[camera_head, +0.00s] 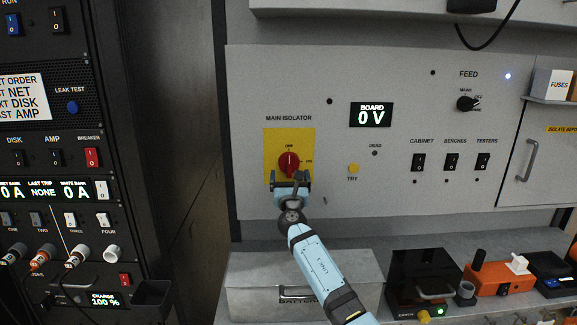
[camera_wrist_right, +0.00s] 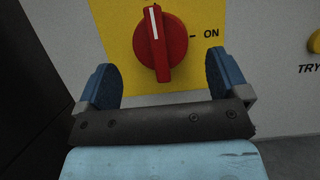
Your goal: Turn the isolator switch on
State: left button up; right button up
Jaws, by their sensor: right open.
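The main isolator is a red rotary knob (camera_head: 289,162) on a yellow plate (camera_head: 304,140) on the grey panel. In the right wrist view the red knob (camera_wrist_right: 161,45) has a white line pointing up, slightly left, and the ON mark (camera_wrist_right: 211,34) is to its right. My right gripper (camera_head: 289,177) is just below and in front of the knob. In the right wrist view its two blue fingers are apart, one each side below the knob, with nothing between them; the gripper (camera_wrist_right: 165,84) is open. Contact with the knob is not seen. My left gripper is not in view.
The board display (camera_head: 371,115) reads 0 V. A yellow TRY button (camera_head: 353,169) is right of the isolator. A FEED selector (camera_head: 466,103) and several black rocker switches are further right. A dark rack (camera_head: 60,140) stands left; a grey box (camera_head: 262,271) sits below.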

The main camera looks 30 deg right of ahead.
aim_at(289, 169)
jog(key=shift+x, duration=2.3)
jog(key=shift+r, duration=0.1)
jog(key=c, duration=0.9)
